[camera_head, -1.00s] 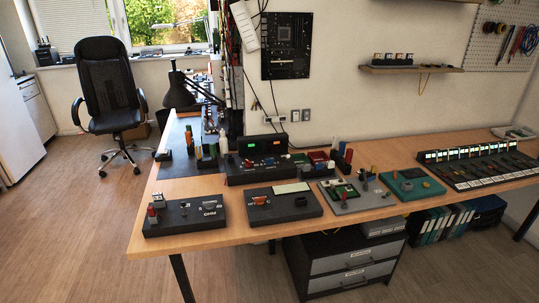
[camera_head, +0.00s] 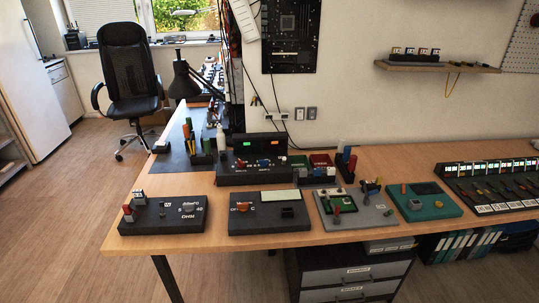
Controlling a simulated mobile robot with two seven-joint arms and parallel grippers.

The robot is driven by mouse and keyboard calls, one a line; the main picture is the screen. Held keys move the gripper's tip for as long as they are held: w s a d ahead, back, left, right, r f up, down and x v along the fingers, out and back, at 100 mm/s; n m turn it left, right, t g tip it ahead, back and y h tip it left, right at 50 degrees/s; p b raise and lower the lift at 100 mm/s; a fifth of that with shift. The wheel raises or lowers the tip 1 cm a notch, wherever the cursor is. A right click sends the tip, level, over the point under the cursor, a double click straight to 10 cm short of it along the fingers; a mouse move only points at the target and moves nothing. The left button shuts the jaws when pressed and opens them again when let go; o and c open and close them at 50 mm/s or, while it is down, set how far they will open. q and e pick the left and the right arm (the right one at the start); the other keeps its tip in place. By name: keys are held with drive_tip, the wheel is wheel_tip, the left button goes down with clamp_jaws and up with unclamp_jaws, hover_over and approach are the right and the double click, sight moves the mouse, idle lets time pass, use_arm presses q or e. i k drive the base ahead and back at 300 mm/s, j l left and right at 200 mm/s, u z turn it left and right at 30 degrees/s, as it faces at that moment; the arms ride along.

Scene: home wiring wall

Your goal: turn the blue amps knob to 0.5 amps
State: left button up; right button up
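The blue amps knob (camera_head: 264,162) is on the sloped front panel of a dark power supply box (camera_head: 228,179) at the middle of the workbench. A red knob (camera_head: 240,165) sits to its left on the same panel. Above them the box has a green display (camera_head: 223,144) and an orange display (camera_head: 267,143); their digits are too small to read. The blue knob's exact pointer direction is too small to tell. Neither of my grippers shows in the view.
On the wooden bench (camera_head: 350,238) in front of the power supply stand a dark ohm box (camera_head: 160,228), a dark meter box (camera_head: 262,222), a grey circuit board (camera_head: 352,221) and a teal box (camera_head: 428,212). A black lamp (camera_head: 181,82) stands behind left.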

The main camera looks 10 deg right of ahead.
sight(263, 163)
drive_tip(key=i+l, duration=0.15)
drive_tip(key=l, duration=0.45)
drive_tip(key=i+l+u, duration=0.15)
drive_tip(key=l, duration=1.05)
drive_tip(key=i+u, duration=0.05)
drive_tip(key=i, duration=0.05)
